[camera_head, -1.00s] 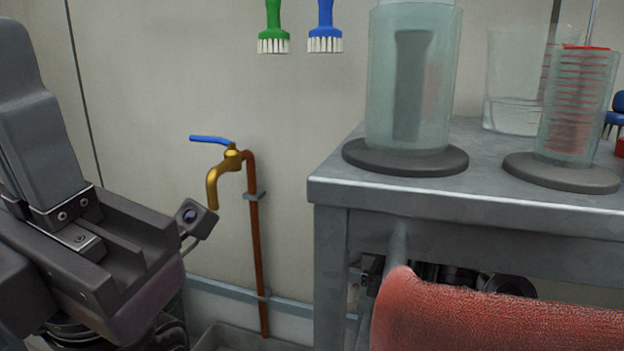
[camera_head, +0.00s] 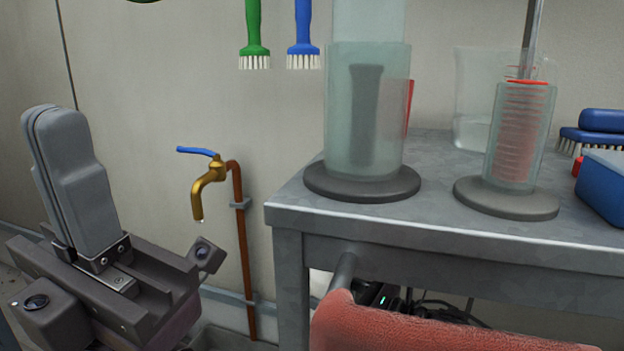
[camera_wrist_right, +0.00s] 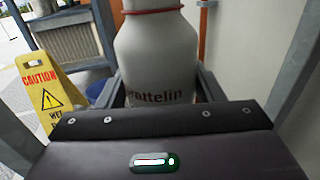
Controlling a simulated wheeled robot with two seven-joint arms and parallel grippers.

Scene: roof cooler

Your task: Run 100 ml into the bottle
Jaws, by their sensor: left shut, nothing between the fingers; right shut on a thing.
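The brass tap (camera_head: 211,176) with its blue lever (camera_head: 196,151) is on the wall left of the table. The lever points left, and a small pale spot shows at the spout's tip. My left gripper (camera_head: 52,118) is at the far left, fingers together and pointing up, empty, apart from the tap. The bottle (camera_wrist_right: 158,58), white with a red ring at its neck and dark lettering, stands between the fingers of my right gripper (camera_wrist_right: 162,90) in the right wrist view. My right gripper is shut on it. The bottle's top is cut off, and neither shows in the head view.
A metal table (camera_head: 430,220) carries a large cylinder (camera_head: 340,120), a smaller red-marked cylinder (camera_head: 515,135) and a clear beaker (camera_head: 470,95). A red towel (camera_head: 400,330) hangs in front. A yellow caution sign (camera_wrist_right: 50,95) stands left in the right wrist view.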

